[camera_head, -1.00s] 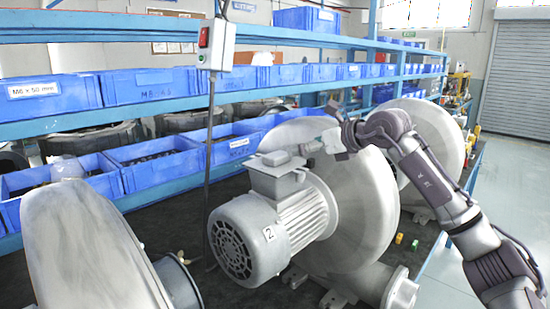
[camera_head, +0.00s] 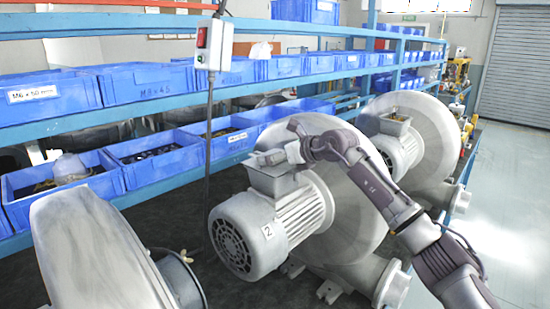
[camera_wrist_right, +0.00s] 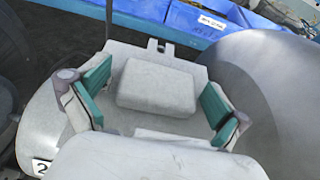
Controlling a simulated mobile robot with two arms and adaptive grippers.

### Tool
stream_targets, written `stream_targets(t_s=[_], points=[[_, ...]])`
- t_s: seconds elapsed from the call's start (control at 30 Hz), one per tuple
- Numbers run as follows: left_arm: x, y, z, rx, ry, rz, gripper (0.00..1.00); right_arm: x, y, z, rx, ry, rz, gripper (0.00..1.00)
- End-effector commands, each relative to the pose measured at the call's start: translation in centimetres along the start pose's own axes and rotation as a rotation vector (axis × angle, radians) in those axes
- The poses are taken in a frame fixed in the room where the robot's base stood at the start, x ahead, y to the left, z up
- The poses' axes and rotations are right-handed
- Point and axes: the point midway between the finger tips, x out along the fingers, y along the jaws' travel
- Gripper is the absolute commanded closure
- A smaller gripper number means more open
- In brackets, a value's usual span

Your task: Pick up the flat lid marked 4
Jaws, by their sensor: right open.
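No mark 4 can be read in either view. A grey block-like lid (camera_wrist_right: 158,87) sits on the terminal box of the motor marked 2 (camera_head: 262,222); the same box (camera_head: 272,180) shows in the head view. My right gripper (camera_head: 268,158) is over this box. In the wrist view, the right gripper's (camera_wrist_right: 155,98) green-padded fingers are open, one on each side of the lid, with gaps between pads and lid. In the head view the gripper largely hides the lid. My left gripper is not in view.
Another blower (camera_head: 425,140) with its own terminal box (camera_head: 393,120) stands behind at right. A grey blower housing (camera_head: 90,245) is at front left. Blue bins (camera_head: 150,160) line the shelves behind. A hanging switch box (camera_head: 214,45) and its cable are near the motor.

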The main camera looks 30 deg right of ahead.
Motion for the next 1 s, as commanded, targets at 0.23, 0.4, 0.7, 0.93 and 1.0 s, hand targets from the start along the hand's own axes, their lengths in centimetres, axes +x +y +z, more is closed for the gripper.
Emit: stream_targets(t_s=[0.23, 0.4, 0.7, 0.93, 1.0], points=[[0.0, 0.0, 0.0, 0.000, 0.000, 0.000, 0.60, 0.0, 0.0, 0.0, 0.000, 0.000, 0.000, 0.32], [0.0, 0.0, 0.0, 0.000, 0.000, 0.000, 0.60, -0.1, 0.0, 0.0, 0.000, 0.000, 0.000, 0.60], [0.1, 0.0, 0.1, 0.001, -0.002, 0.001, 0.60, -0.1, 0.0, 0.2, 0.000, -0.003, 0.000, 0.66], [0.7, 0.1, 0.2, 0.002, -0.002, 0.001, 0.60, -0.6, 0.0, 1.3, 0.000, -0.006, 0.000, 0.66], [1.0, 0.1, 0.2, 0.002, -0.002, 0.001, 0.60, -0.8, 0.0, 1.8, -0.001, -0.005, 0.000, 0.66]])
